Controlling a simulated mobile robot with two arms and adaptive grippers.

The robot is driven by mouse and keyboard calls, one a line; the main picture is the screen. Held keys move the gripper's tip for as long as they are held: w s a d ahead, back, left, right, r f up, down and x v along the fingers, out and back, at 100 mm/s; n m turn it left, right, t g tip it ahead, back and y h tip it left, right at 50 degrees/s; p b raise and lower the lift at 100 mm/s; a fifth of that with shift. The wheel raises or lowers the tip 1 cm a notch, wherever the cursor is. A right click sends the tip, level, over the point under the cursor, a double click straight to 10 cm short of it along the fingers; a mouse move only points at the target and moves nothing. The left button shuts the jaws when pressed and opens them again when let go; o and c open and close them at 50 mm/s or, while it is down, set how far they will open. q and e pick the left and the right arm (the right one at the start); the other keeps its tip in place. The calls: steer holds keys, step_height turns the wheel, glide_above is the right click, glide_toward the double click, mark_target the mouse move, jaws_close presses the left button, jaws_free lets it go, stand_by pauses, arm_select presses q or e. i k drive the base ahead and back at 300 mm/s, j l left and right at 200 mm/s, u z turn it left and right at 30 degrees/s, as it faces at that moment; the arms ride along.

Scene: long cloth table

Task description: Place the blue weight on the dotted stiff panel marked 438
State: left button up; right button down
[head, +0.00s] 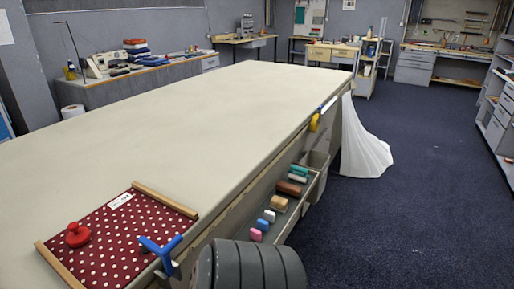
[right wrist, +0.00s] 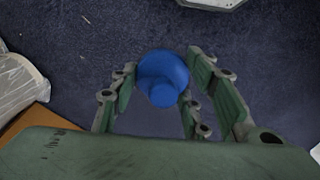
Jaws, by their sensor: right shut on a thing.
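The dotted panel (head: 120,236) is dark red with white dots and lies on the near left end of the table. It has a wooden strip along two opposite sides and a white label (head: 119,201) whose print is too small to read. A red weight (head: 78,235) with a knob stands on its left part. In the right wrist view my right gripper (right wrist: 168,90) is shut on the blue weight (right wrist: 163,78), with dark carpet behind it. The head view shows neither gripper nor the blue weight.
A blue clamp (head: 160,252) sits at the table edge by the panel's right corner. The long pale table top (head: 210,120) is otherwise bare. A side tray (head: 299,212) holds several coloured blocks. A yellow-handled tool (head: 314,122) and a white cloth (head: 362,148) hang farther along.

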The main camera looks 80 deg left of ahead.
mark_target(128, 214)
steer(key=i+j+u, duration=0.2)
steer(key=u, duration=0.2)
steer(key=i+j+u, duration=0.1)
steer(key=i+u, duration=0.5)
steer(key=u, duration=0.25)
steer(key=i+u, duration=0.25)
steer(key=u, duration=0.15)
steer(key=i+u, duration=0.2)
steer(key=i, duration=0.25)
steer(key=i+l+u, duration=0.2)
steer(key=i, duration=0.3)
steer(key=i+u, duration=0.15)
steer(key=i, duration=0.3)
steer(key=u, duration=3.45)
steer(key=k+l, duration=0.05)
steer(key=l, duration=0.05)
